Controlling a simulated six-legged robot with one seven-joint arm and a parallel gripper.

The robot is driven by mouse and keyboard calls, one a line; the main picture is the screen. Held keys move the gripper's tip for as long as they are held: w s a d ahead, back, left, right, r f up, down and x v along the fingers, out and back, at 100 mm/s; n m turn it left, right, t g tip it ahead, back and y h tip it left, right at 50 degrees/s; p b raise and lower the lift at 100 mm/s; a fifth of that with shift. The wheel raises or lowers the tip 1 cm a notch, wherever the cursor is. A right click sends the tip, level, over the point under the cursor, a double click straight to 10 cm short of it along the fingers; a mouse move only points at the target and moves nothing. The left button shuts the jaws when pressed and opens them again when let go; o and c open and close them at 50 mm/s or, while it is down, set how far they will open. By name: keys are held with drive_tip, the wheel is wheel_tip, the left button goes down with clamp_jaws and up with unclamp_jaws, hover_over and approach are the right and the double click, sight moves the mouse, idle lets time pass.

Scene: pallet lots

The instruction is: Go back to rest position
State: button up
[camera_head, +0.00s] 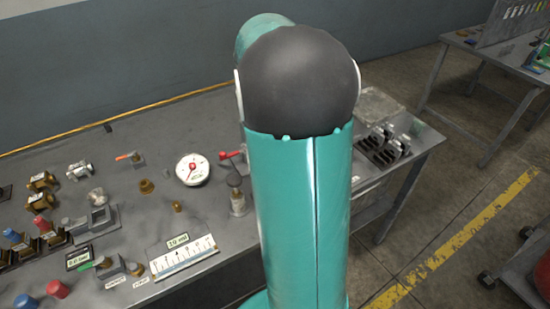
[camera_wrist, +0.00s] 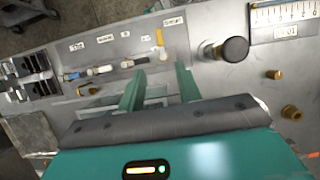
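My gripper (camera_wrist: 160,76) shows in the wrist view with its two teal fingers spread apart and nothing between their tips. It is above the grey workbench top (camera_wrist: 205,20). Small fittings with a blue end (camera_wrist: 72,76) and white parts (camera_wrist: 100,70) lie just beyond the fingertips, beside a row of white labels. In the head view my teal arm with its dark joint stands in the middle and hides the gripper and part of the bench (camera_head: 215,120).
The bench holds a pressure gauge (camera_head: 192,169), a white scale plate (camera_head: 183,256), a dark-knobbed post (camera_head: 237,195), brass fittings (camera_head: 41,181) and black slotted parts (camera_head: 384,147). Another table (camera_head: 490,50) stands at the right.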

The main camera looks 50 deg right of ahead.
drive_tip(key=shift+w+d+r, duration=0.1)
drive_tip(key=shift+w+r, duration=0.15)
drive_tip(key=shift+r, duration=0.4)
drive_tip(key=s+a+r+n+t, duration=0.1)
drive_tip(key=a+t, duration=0.4)
drive_tip(key=a, duration=0.8)
drive_tip(key=s+a+r+n+t+h, duration=0.1)
drive_tip(key=s+a+r+n+t, duration=0.1)
drive_tip(key=a, duration=1.1)
drive_tip(key=shift+s+a+r+t, duration=0.25)
drive_tip(key=shift+s+r+t, duration=0.6)
drive_tip(key=shift+s+t, duration=0.8)
